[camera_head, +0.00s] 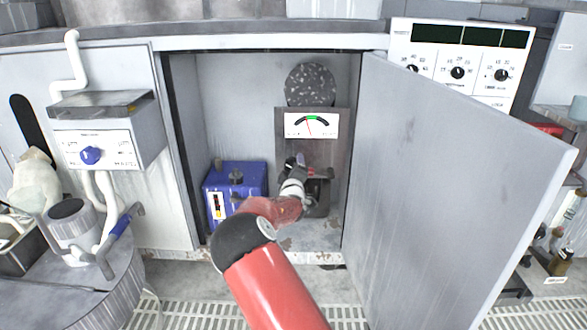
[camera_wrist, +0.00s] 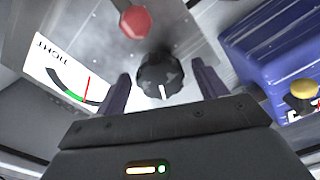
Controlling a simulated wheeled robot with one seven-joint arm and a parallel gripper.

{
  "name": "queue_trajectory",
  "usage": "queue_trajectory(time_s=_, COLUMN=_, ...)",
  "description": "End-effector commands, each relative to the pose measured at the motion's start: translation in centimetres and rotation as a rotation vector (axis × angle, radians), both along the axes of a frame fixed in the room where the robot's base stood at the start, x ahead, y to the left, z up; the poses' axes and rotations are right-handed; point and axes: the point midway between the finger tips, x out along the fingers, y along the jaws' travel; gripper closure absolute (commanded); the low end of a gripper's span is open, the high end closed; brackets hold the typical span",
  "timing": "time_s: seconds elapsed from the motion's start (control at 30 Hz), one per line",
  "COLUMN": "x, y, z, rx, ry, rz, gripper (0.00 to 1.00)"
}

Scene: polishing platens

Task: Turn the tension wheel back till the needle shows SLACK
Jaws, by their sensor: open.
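The tension wheel, seen as a black ribbed knob (camera_wrist: 160,76) with a white mark, sits between the two spread fingers of my gripper (camera_wrist: 162,86) in the wrist view. Whether the fingers touch it I cannot tell. In the head view my gripper (camera_head: 296,164) reaches into the cabinet, below the gauge, and the arm hides the knob. The white gauge (camera_head: 311,125) shows a red needle leaning slightly left, near the left edge of the green band.
A red button (camera_wrist: 135,21) is near the knob. A blue box (camera_head: 235,190) stands at left inside the cabinet. A speckled disc (camera_head: 310,85) is above the gauge. The open cabinet door (camera_head: 430,190) closes off the right side.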

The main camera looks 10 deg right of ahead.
Motion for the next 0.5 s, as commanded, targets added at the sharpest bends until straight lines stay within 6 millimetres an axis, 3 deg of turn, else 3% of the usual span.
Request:
queue_trajectory(time_s=0.3, x=-4.9, y=1.1, z=0.0, rx=0.001, ry=0.002, rz=0.001, gripper=0.29)
queue_trajectory(time_s=0.5, x=-6.0, y=1.2, z=-0.1, rx=-0.001, ry=0.001, rz=0.000, gripper=0.29)
